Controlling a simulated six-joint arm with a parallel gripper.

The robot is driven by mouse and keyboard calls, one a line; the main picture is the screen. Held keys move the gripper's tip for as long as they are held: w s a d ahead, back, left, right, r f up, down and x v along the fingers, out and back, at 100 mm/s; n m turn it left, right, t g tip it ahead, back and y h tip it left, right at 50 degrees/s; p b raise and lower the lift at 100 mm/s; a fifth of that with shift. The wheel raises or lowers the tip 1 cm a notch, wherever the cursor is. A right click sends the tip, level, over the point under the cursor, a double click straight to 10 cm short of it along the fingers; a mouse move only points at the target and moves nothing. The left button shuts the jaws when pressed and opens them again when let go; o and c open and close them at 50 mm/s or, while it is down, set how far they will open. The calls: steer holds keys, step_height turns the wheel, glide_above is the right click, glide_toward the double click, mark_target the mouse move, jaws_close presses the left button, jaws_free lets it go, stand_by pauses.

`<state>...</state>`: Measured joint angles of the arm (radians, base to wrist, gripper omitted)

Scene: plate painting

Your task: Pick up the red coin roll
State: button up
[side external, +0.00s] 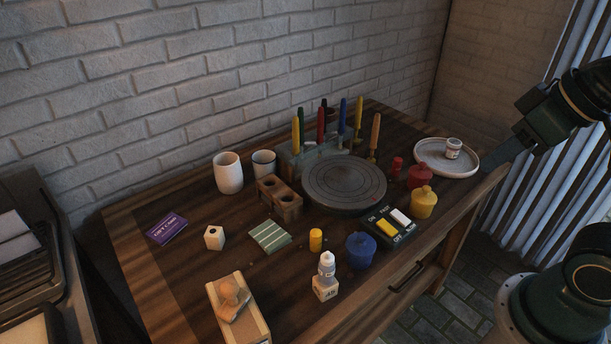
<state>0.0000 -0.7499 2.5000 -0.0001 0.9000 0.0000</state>
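A small red cylinder (397,165), which looks like the red coin roll, stands upright on the wooden table (195,275). It is just right of the grey round turntable (345,184) and behind a red pot (420,176). My gripper (488,162) is in the upper right, to the right of the roll and apart from it. Its fingers point down and left, close to the right edge of a white plate (430,164). I see the fingers edge-on, so their opening is hidden.
A yellow pot (424,203), a blue pot (361,248) and a switch box (379,234) are nearby. Upright brushes (321,127) stand behind the turntable. A yellow cylinder (316,240) stands in front of it. The left table is partly clear.

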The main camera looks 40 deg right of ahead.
steer(key=n+g, duration=0.6)
steer(key=n, duration=1.5)
glide_above(398, 159)
step_height(398, 159, down, 19)
steer(key=shift+d+f, duration=0.1)
steer(key=shift+f, duration=4.2)
steer(key=shift+f, duration=0.1)
steer(key=shift+f, duration=2.45)
